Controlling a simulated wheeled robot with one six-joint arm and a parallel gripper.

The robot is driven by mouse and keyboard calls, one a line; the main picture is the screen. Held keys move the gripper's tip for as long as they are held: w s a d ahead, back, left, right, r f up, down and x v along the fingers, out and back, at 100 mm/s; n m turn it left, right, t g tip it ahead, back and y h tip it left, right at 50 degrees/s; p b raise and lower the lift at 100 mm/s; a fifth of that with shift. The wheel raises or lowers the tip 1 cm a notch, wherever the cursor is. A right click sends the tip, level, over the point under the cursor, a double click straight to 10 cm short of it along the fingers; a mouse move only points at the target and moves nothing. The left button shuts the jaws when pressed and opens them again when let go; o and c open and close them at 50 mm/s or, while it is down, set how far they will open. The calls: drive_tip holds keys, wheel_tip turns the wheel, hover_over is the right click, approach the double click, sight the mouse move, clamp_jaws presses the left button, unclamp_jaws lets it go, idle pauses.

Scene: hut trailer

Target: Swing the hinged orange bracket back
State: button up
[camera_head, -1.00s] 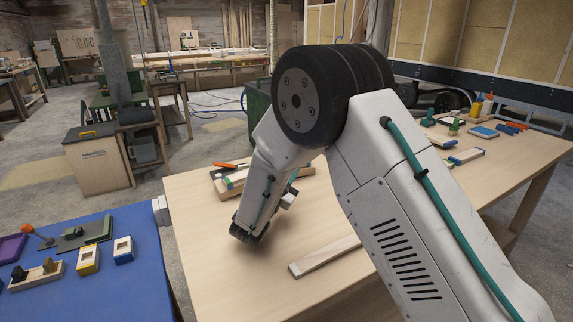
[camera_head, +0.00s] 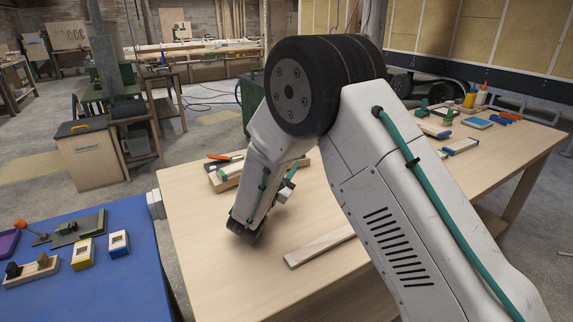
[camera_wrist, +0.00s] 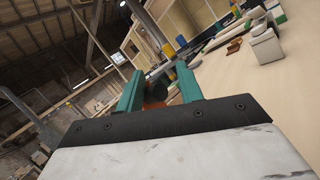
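My gripper (camera_wrist: 158,73) shows in the wrist view as two teal fingers standing apart. A small orange part (camera_wrist: 154,105) and a dark round piece show in the gap between them; I cannot tell whether they are touched or lie beyond. In the head view, a slim orange piece (camera_head: 225,157) lies at a wooden tray (camera_head: 214,183) on the pale bench, behind my lowered forearm. I cannot tell for certain that it is the hinged bracket, and no hinge is clear. My forearm partly hides the tray and most of my gripper.
The pale bench (camera_head: 200,235) carries a loose wooden strip (camera_head: 318,246) near my arm and several tools at its far right. A blue table (camera_head: 120,285) at the left holds small blocks and an orange-knobbed stick (camera_head: 22,226). Bare bench shows left of the strip.

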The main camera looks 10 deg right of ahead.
drive_tip(key=shift+a+f+n+y, duration=0.15)
drive_tip(key=shift+f+n+y, duration=0.15)
drive_tip(key=shift+f, duration=0.3)
drive_tip(key=s+a, duration=1)
drive_tip(key=s, duration=0.3)
drive_tip(key=shift+f, duration=0.25)
drive_tip(key=shift+s, duration=0.1)
